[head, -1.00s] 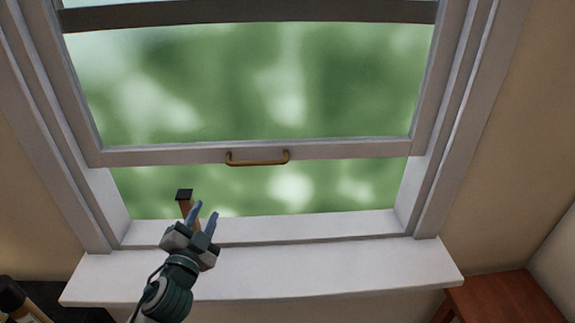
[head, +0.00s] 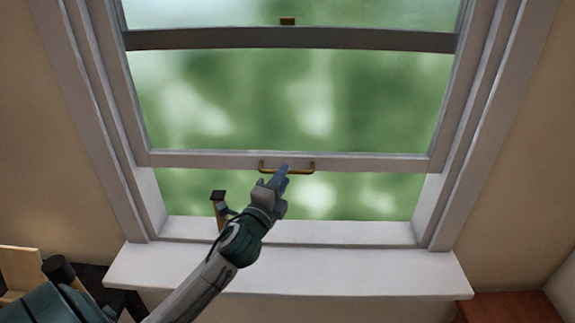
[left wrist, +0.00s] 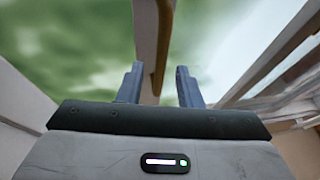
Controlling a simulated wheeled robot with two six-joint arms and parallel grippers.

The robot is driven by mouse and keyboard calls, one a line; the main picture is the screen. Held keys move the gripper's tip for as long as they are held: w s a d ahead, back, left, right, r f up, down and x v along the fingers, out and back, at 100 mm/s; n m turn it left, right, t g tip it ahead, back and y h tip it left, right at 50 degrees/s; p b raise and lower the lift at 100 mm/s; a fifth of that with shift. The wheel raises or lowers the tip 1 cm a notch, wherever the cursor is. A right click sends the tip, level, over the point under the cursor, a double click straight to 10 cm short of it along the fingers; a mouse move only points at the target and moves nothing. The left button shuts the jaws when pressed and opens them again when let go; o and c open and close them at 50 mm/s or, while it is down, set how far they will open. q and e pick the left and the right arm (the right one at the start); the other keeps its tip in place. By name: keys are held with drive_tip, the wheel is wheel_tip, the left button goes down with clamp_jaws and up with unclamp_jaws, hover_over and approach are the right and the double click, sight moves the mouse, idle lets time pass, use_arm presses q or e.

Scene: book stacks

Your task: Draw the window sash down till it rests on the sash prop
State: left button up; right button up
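The window sash (head: 200,159) is raised, its pale bottom rail well above the sill. A brass handle (head: 300,172) is fixed to the middle of this rail. The sash prop (head: 218,205), a short wooden post with a black top, stands at the left of the opening, below the rail and apart from it. My right gripper is not in view.
The white sill (head: 350,268) is clear and juts out below the window. A reddish wooden piece of furniture (head: 510,308) stands at the lower right. A light wooden object (head: 20,268) is at the lower left. Frame jambs flank the opening.

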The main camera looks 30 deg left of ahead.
use_arm(q)
drive_tip(key=x, duration=0.3)
drive_tip(key=shift+p, duration=0.4)
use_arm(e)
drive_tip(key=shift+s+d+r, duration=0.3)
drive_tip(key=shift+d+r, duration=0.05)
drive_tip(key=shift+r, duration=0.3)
use_arm(q)
drive_tip(key=shift+c, duration=0.4)
